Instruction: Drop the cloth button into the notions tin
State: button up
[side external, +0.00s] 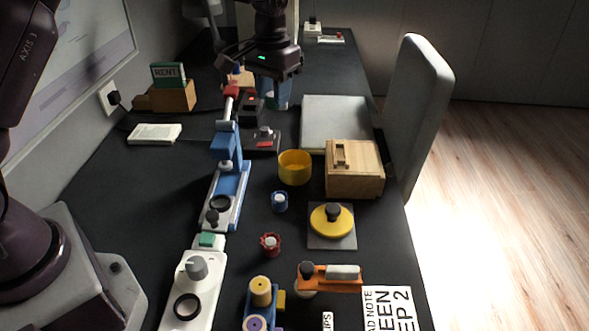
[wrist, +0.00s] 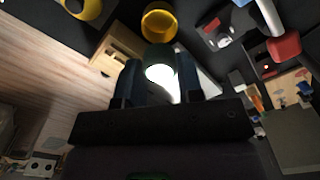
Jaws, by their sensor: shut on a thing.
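My gripper (side external: 272,98) is high over the far half of the dark desk, pointing down. In the wrist view its two dark fingers (wrist: 160,88) are shut on a small round thing with a dark green rim and a pale, bright face, which I take to be the cloth button (wrist: 160,71). In the side view the fingers largely hide it. An open round yellow container (side external: 294,168), probably the notions tin, stands upright on the desk, nearer the camera than my gripper. It also shows in the wrist view (wrist: 159,23), apart from the held thing.
A wooden box (side external: 354,178) stands right of the yellow container, with a grey slab (side external: 335,124) behind. A blue fixture (side external: 228,190) stands to its left. A yellow disc with a black knob (side external: 331,222) and small knobbed pieces lie nearer. A chair back (side external: 412,115) borders the right edge.

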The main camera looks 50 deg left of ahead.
jog(key=w+d, duration=0.2)
jog(key=w, duration=0.4)
notch_tip(320, 180, down, 12)
jog(key=shift+s, duration=0.15)
jog(key=shift+a+r, duration=0.1)
jog(key=o, duration=1)
jog(key=shift+o, duration=0.2)
jog(key=shift+r, duration=0.15)
notch_tip(320, 180, up, 13)
